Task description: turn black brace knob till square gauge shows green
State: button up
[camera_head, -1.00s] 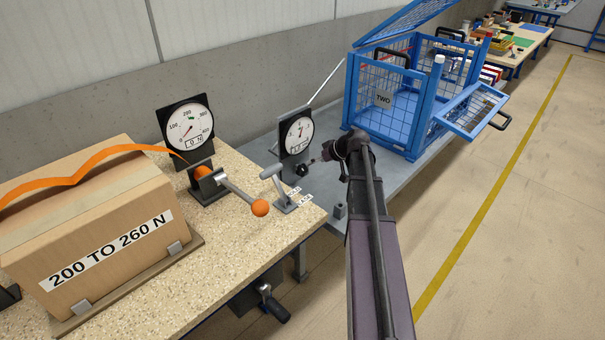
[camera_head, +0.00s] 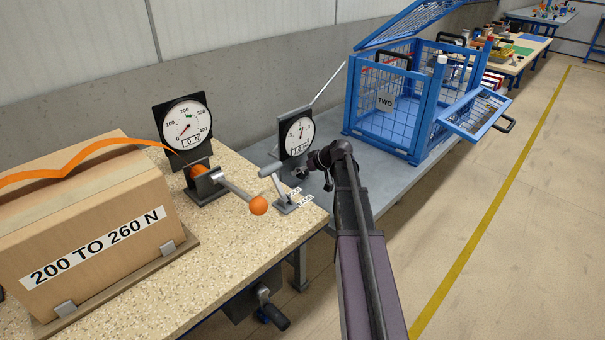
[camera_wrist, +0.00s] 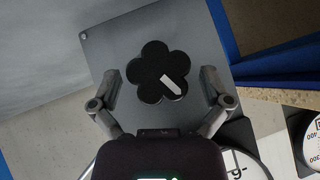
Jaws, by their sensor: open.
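The black knob (camera_wrist: 150,72), lobed with a white pointer mark, stands on a grey square plate (camera_wrist: 105,40) in the wrist view. My gripper (camera_wrist: 160,86) is open, with one finger on each side of the knob; I cannot tell whether they touch it. In the head view the knob (camera_head: 301,173) is small and partly hidden beside my gripper (camera_head: 313,163). Just behind it stands a gauge (camera_head: 298,135) with a white round dial on a black squarish plate. Its needle points roughly upward; its small readout is too small to read, and no green lamp is clear.
A second gauge (camera_head: 186,122) on a black plate reads 0 N. A lever with an orange ball (camera_head: 258,205) and a grey T-handle (camera_head: 272,171) stand near. A cardboard box (camera_head: 150,245) is at left, a blue wire cage (camera_head: 390,100) behind. The floor at right is clear.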

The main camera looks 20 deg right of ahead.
jog(key=c, duration=1.2)
jog(key=shift+f+m+y+b, duration=0.1)
jog(key=shift+m+y+b, duration=0.2)
jog(key=shift+y+b, duration=0.1)
jog(key=o, duration=1.2)
